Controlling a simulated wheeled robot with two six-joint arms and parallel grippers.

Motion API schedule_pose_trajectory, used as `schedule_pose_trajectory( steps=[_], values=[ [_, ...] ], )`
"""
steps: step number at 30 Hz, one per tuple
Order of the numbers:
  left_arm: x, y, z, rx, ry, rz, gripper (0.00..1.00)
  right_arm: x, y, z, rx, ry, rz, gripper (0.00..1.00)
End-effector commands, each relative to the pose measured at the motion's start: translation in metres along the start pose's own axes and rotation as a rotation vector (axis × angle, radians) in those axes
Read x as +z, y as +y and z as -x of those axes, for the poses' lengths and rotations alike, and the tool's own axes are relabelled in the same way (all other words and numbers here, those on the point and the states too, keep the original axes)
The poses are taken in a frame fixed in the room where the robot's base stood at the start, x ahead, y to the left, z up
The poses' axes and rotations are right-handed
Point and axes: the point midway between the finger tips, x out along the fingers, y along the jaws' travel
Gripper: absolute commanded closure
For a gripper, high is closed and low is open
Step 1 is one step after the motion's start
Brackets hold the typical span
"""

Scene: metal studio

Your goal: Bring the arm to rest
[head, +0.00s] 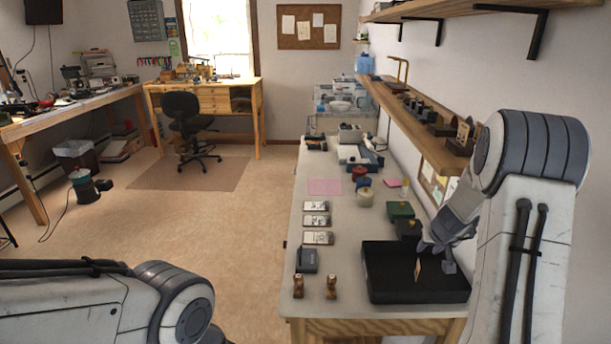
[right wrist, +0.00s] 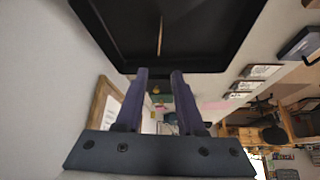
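My right gripper (head: 447,252) hangs above the right part of the black tray (head: 390,292) on the long workbench. In the right wrist view its two fingers (right wrist: 160,72) stand apart with nothing between them. A thin tan piece (head: 417,265) is at the tray, just left of the gripper in the head view. It also shows as a narrow tan strip (right wrist: 160,36) against the tray (right wrist: 215,68) in the right wrist view, beyond the fingertips and apart from them. My left arm comes in at the lower left, and its gripper is out of view.
White-labelled boxes (head: 317,221), a dark box (head: 306,260) and two brown pieces (head: 331,287) stand on the bench (head: 345,240) left of the tray. Green box (head: 400,210) and jars are behind it. A wooden shelf (head: 420,130) runs along the right wall. The floor (head: 235,215) is open.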

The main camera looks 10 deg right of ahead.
Motion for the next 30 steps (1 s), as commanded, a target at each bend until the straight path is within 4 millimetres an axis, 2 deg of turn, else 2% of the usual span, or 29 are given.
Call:
schedule_pose_trajectory(
  steps=[2, 4, 5, 8, 9, 12, 14, 15, 17, 18, 20, 21, 24, 27, 30],
  values=[
    [0.000, 0.000, 0.000, 0.000, 0.000, 0.000, 1.00, 0.000, -0.016, 0.005, -0.022, -0.003, 0.020, 0.62],
    [0.000, 0.000, 0.000, 0.000, 0.000, 0.000, 1.00, 0.002, -0.043, 0.015, -0.062, -0.012, 0.052, 0.62],
    [0.000, 0.000, 0.000, 0.000, 0.000, 0.000, 1.00, 0.004, -0.059, 0.020, -0.084, -0.018, 0.072, 0.62],
    [0.000, 0.000, 0.000, 0.000, 0.000, 0.000, 1.00, 0.019, -0.122, 0.048, -0.176, -0.053, 0.154, 0.62],
    [0.000, 0.000, 0.000, 0.000, 0.000, 0.000, 1.00, 0.028, -0.148, 0.062, -0.216, -0.073, 0.191, 0.62],
    [0.000, 0.000, 0.000, 0.000, 0.000, 0.000, 1.00, 0.062, -0.207, 0.100, -0.305, -0.132, 0.292, 0.62],
    [0.000, 0.000, 0.000, 0.000, 0.000, 0.000, 1.00, 0.088, -0.237, 0.125, -0.352, -0.174, 0.356, 0.62],
    [0.000, 0.000, 0.000, 0.000, 0.000, 0.000, 1.00, 0.107, -0.254, 0.143, -0.380, -0.203, 0.403, 0.62],
    [0.000, 0.000, 0.000, 0.000, 0.000, 0.000, 1.00, 0.138, -0.275, 0.171, -0.416, -0.249, 0.477, 0.62],
    [0.000, 0.000, 0.000, 0.000, 0.000, 0.000, 1.00, 0.160, -0.285, 0.190, -0.435, -0.281, 0.529, 0.62],
    [0.000, 0.000, 0.000, 0.000, 0.000, 0.000, 1.00, 0.196, -0.294, 0.218, -0.456, -0.331, 0.611, 0.62],
    [0.000, 0.000, 0.000, 0.000, 0.000, 0.000, 1.00, 0.220, -0.295, 0.236, -0.463, -0.364, 0.669, 0.62],
    [0.000, 0.000, 0.000, 0.000, 0.000, 0.000, 1.00, 0.272, -0.286, 0.274, -0.459, -0.432, 0.805, 0.62],
    [0.000, 0.000, 0.000, 0.000, 0.000, 0.000, 1.00, 0.307, -0.268, 0.297, -0.437, -0.474, 0.909, 0.62],
    [0.000, 0.000, 0.000, 0.000, 0.000, 0.000, 1.00, 0.327, -0.252, 0.309, -0.412, -0.495, 0.976, 0.62]
  ],
)
